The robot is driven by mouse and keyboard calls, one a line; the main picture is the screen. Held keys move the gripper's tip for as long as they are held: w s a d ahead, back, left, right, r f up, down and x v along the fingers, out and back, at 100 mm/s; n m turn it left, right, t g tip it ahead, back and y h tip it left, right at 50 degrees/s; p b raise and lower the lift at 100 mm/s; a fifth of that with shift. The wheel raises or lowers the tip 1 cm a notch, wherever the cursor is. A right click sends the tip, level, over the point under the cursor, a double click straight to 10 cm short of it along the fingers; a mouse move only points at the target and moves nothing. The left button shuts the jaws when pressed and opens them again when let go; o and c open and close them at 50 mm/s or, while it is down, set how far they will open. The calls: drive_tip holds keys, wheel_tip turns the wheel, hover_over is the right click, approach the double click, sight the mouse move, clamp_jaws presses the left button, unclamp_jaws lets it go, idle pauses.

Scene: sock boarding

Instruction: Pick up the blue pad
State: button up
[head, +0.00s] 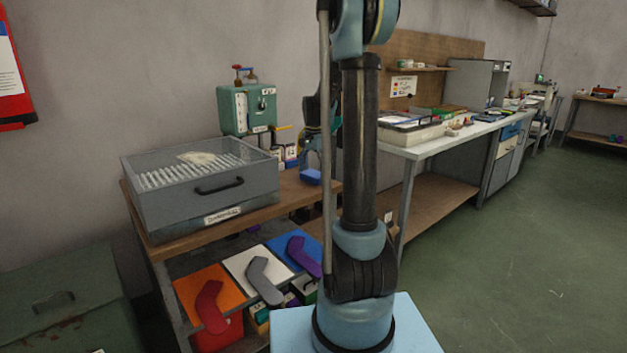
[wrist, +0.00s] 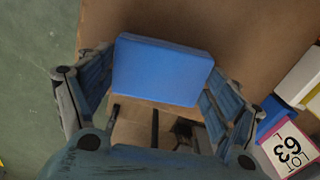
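The blue pad (wrist: 163,70) is a flat block that lies between the two fingers of my gripper (wrist: 160,78) in the wrist view. A finger meets its left edge and the other its right edge, with no clear gap at either side. In the head view the blue pad (head: 310,177) shows small, just under my gripper (head: 311,164), over the right end of the wooden bench top (head: 270,204). I cannot tell whether it touches the bench top. My arm column hides part of that area.
A grey lidded case (head: 205,208) stands on the bench, with a green machine (head: 247,108) behind it. Orange, white and blue boards with sock shapes lie on the shelf below. A white card (wrist: 290,150) with black marks is right of my gripper. A long workbench (head: 430,150) extends right.

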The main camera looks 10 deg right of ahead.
sight(314, 173)
drive_tip(key=shift+r, duration=0.1)
wheel_tip(314, 173, up, 10)
idle(0.7)
idle(0.4)
